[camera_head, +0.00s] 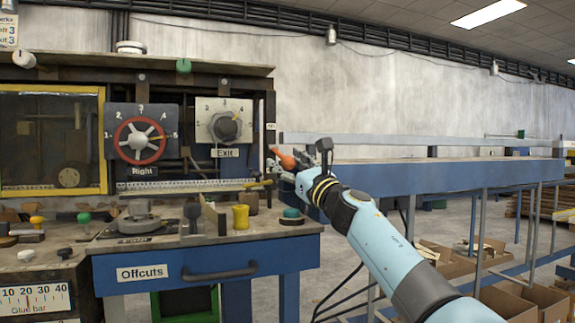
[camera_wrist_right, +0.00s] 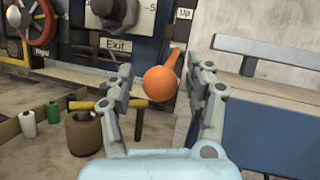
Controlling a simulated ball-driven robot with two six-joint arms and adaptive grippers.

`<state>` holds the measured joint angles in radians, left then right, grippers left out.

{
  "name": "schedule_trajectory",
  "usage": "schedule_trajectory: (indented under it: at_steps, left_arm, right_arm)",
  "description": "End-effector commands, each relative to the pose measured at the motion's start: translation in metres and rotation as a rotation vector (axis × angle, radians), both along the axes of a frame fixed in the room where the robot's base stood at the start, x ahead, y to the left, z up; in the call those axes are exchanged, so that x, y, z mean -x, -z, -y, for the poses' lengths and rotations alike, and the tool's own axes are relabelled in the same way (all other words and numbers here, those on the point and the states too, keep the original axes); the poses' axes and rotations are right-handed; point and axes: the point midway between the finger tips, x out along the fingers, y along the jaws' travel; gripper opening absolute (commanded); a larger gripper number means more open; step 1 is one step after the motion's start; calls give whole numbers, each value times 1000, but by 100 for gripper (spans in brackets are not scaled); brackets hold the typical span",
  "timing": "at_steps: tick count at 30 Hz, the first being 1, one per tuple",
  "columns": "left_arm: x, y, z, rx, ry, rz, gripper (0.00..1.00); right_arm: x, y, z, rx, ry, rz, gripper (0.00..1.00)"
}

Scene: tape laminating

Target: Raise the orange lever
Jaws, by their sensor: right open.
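The orange lever has a round orange knob (camera_wrist_right: 160,83) and an orange stem that runs up and to the right in the right wrist view. In the head view the orange lever (camera_head: 287,162) shows at the right side of the machine, partly hidden by my right gripper (camera_head: 295,165). My right gripper (camera_wrist_right: 161,100) is open. In the right wrist view its two fingers stand on either side of the knob, with gaps showing on both sides. I cannot tell how deep the knob lies between them. My left gripper is not in view.
A small "Up" label (camera_wrist_right: 184,14) sits above the lever. The Exit dial (camera_head: 224,127) and the red-rimmed Right wheel (camera_head: 139,139) are left of it. A yellow spool (camera_head: 240,217) and a drawer (camera_head: 190,272) are below. A blue conveyor frame (camera_head: 450,173) extends right.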

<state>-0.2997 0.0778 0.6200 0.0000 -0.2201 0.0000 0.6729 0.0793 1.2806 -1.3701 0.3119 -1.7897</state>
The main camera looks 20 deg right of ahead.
Motion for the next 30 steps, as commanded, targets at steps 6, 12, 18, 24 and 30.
schedule_trajectory:
  at_steps: [6,12,18,24,30]
  left_arm:
    - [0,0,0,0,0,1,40]
    - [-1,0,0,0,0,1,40]
    - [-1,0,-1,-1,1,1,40]
    - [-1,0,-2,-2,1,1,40]
    - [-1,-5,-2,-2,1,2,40]
  right_arm:
    - [0,0,0,0,0,0,47]
    - [0,0,0,0,0,0,20]
    - [0,0,0,0,0,0,0]
    - [0,1,0,0,0,-1,0]
    - [1,-1,0,2,-1,-8,0]
